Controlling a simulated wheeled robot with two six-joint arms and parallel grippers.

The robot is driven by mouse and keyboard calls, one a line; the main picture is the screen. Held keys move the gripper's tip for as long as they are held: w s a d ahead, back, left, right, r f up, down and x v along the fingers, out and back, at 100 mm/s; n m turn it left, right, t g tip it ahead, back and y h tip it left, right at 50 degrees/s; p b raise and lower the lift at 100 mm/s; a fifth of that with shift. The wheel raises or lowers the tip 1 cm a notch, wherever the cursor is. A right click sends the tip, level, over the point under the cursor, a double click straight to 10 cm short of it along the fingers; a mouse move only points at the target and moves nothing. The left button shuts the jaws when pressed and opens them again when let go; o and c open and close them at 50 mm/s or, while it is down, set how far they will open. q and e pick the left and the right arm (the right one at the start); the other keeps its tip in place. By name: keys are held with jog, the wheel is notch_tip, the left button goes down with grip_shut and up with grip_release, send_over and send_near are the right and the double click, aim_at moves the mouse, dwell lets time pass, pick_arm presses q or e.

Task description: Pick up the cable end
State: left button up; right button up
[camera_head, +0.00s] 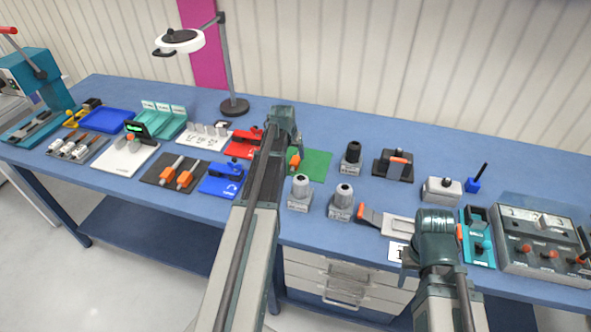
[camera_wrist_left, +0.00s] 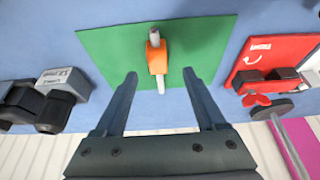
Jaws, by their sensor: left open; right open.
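The cable end is a short orange sleeve with a pale tip on each side; it lies on a green mat (camera_head: 318,164). In the left wrist view the orange sleeve (camera_wrist_left: 156,60) is just past my left fingertips, with its near pale tip (camera_wrist_left: 162,84) between the fingers. My left gripper (camera_wrist_left: 160,76) is open and empty above the mat (camera_wrist_left: 205,40). In the head view my left gripper (camera_head: 284,122) hides part of the mat, and the cable end (camera_head: 294,161) shows beside it. My right gripper (camera_head: 436,232) is over the front right of the bench; its fingertips are mostly hidden.
A red fixture (camera_head: 243,146) stands left of the mat, and a black-topped connector (camera_head: 351,158) stands to its right. Two grey connectors (camera_head: 300,192) are in front. A lamp (camera_head: 235,106) stands behind. The bench back right of the lamp is clear.

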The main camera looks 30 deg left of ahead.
aim_at(295, 159)
pick_arm(q)
jog(key=shift+w+b+x, duration=0.15)
jog(key=shift+b+x, duration=1.05)
jog(key=shift+x, duration=0.2)
jog(key=shift+w+b+x, duration=0.1)
jog(key=shift+b+x, duration=1.05)
jog(key=shift+x, duration=0.25)
jog(key=shift+d+r, duration=0.15)
jog(key=shift+r, duration=0.05)
grip_shut()
